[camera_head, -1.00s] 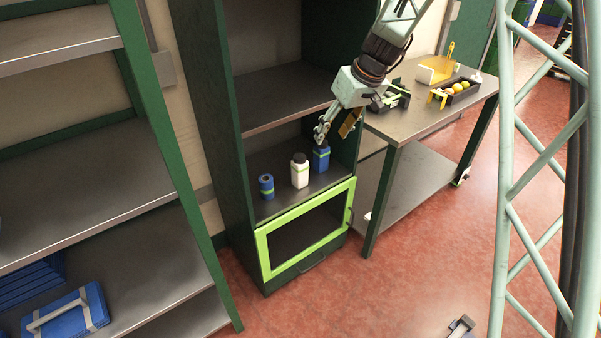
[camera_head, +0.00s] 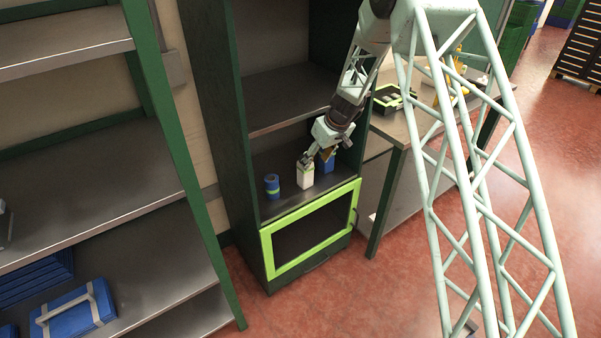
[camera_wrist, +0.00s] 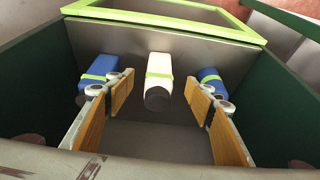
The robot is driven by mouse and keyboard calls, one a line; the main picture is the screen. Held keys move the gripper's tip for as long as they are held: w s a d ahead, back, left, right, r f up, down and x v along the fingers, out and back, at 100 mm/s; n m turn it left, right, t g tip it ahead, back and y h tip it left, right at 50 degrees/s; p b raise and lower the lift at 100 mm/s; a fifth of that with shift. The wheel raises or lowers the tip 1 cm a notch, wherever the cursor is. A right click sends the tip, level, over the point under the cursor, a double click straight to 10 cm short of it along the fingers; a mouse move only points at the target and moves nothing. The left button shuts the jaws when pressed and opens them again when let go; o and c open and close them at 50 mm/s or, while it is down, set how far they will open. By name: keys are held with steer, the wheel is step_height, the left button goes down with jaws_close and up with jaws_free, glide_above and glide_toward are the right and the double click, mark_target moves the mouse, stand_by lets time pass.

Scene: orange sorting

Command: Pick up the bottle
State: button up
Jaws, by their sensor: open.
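A white bottle (camera_head: 305,176) with a green band and a dark cap stands on the cabinet shelf (camera_head: 285,208) between two blue containers. In the wrist view the white bottle (camera_wrist: 158,80) shows ahead, centred between the fingers. My gripper (camera_head: 314,160) is at the bottle's top in the head view and partly hides it. In the wrist view my gripper (camera_wrist: 160,100) is open, with one orange-padded finger on each side and nothing between the pads that I can see held. I cannot tell whether a finger touches the bottle.
A blue round container (camera_head: 272,186) stands left of the bottle and a blue box-shaped one (camera_head: 327,165) close at its right. Dark green cabinet walls enclose the shelf, with a green-framed door (camera_head: 312,228) below. A table (camera_head: 392,128) stands to the right.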

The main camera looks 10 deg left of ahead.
mark_target(307, 176)
steer(key=shift+w+a+f, duration=0.25)
steer(key=shift+a+f, duration=0.2)
steer(key=shift+w+a+f, duration=0.2)
steer(key=shift+a+f, duration=0.2)
steer(key=shift+f, duration=0.05)
steer(key=shift+f, duration=0.1)
steer(key=shift+b+x, duration=0.35)
steer(key=shift+x, duration=3.85)
steer(key=shift+w+d, duration=0.1)
steer(key=shift+w+f, duration=0.2)
steer(key=shift+f, duration=0.4)
steer(key=shift+w+f, duration=0.15)
steer(key=shift+f, duration=0.45)
steer(key=shift+b+x, duration=0.35)
steer(key=shift+x, duration=1.05)
